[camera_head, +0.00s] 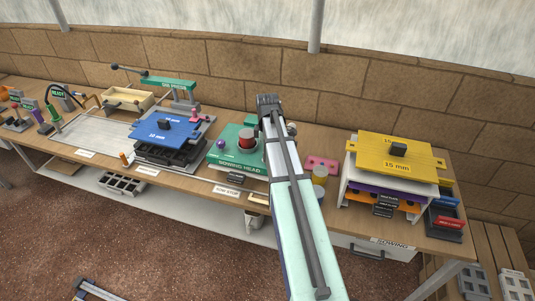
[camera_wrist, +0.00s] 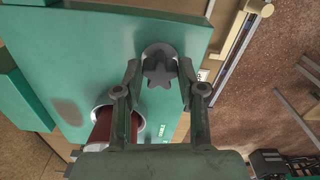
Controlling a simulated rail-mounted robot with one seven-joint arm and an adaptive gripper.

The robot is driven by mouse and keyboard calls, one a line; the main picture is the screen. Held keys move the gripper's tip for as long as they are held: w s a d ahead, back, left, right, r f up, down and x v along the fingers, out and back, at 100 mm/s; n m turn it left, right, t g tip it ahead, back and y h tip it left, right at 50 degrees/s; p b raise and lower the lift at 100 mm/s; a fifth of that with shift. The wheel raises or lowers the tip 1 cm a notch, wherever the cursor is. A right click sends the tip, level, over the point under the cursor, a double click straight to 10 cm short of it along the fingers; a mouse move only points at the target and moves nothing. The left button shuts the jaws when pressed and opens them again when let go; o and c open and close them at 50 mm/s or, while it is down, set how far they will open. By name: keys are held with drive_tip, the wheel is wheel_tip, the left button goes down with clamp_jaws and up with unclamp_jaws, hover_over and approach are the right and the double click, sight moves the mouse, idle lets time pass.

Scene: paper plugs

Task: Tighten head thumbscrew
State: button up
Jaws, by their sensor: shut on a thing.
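The head thumbscrew is a dark grey star-shaped knob (camera_wrist: 158,72) at a round fitting on the green sowing head (camera_wrist: 90,40) in the wrist view. My gripper (camera_wrist: 160,78) has one finger on each side of the knob and is shut on it. The arm hides the thumbscrew and the fingers in the head view. There the green sowing head (camera_head: 222,158) stands mid-bench, left of my arm, with a dark red cylinder (camera_head: 247,141) on top. The cylinder (camera_wrist: 103,128) also shows in the wrist view, in a pale ring left of the gripper.
A blue plate (camera_head: 168,131) lies on a dark stand to the left. A yellow plate marked 15 mm (camera_head: 375,160) tops a white rack to the right. A pink plate (camera_head: 322,164) and a yellowish cylinder (camera_head: 319,176) are close to my arm's right side.

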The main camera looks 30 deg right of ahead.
drive_tip(key=m+p, duration=0.1)
drive_tip(key=m, duration=0.5)
drive_tip(key=m+p, duration=0.1)
drive_tip(key=m, duration=0.5)
drive_tip(key=shift+m, duration=0.4)
drive_tip(key=m, duration=0.6)
drive_tip(key=shift+p, duration=0.4)
drive_tip(key=m, duration=0.6)
drive_tip(key=o, duration=1.1)
drive_tip(key=shift+p, duration=0.3)
